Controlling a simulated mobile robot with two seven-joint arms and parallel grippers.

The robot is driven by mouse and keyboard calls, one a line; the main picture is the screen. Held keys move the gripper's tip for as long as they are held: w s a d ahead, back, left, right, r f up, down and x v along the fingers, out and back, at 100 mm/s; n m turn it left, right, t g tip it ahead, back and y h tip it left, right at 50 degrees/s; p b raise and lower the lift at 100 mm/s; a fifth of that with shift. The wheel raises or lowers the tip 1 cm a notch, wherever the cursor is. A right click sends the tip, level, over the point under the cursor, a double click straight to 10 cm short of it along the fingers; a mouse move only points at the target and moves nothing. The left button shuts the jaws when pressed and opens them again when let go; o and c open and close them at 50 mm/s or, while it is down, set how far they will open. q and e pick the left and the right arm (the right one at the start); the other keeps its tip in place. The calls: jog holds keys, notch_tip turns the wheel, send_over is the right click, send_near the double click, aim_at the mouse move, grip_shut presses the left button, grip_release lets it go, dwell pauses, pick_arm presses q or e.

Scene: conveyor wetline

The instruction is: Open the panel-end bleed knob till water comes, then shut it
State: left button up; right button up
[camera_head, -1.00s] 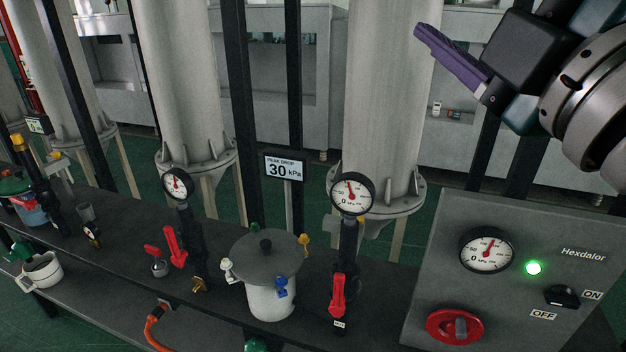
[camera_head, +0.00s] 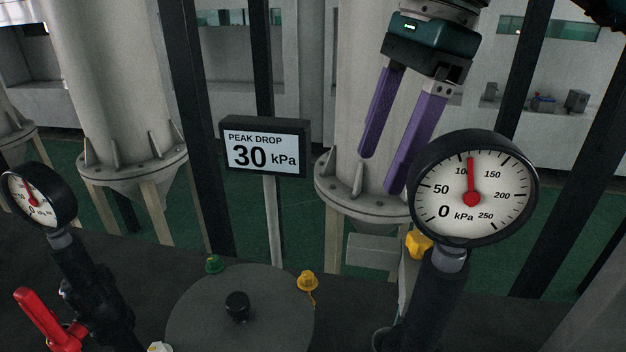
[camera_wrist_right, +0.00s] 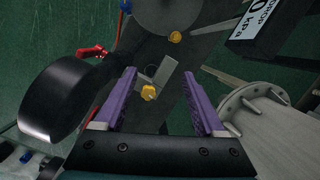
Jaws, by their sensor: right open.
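A yellow knob (camera_head: 418,243) shows behind the right-hand gauge (camera_head: 473,188), beside a pale plate; the gauge's pipe partly covers its surroundings. In the right wrist view this yellow knob (camera_wrist_right: 149,92) lies between the fingers, beyond them. My right gripper (camera_head: 381,172) is open and empty, its purple fingers pointing down above and behind the knob, apart from it. The gripper also shows in the wrist view (camera_wrist_right: 160,72). The gauge needle stands a little past 100 kPa. I see no water at the knob. My left gripper is not in view.
A round grey lid (camera_head: 240,320) with green and yellow knobs stands front centre. A "PEAK DROP 30 kPa" sign (camera_head: 264,148) stands behind it. A second gauge (camera_head: 25,200) and a red lever (camera_head: 45,320) are at left. A flanged column (camera_head: 355,205) stands behind the gripper.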

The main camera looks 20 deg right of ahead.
aim_at(421, 236)
jog(key=s+d+f+g+h+b, duration=0.1)
jog(key=s+d+h+b, duration=0.15)
jog(key=d, duration=0.35)
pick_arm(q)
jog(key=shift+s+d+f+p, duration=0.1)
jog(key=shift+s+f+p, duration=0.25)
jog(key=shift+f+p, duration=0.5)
pick_arm(e)
jog(key=f, duration=0.6)
jog(key=w+f, duration=0.1)
jog(key=f, duration=0.2)
jog(key=shift+a+f, duration=0.1)
jog(key=shift+f, duration=0.3)
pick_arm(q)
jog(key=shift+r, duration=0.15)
pick_arm(e)
grip_shut()
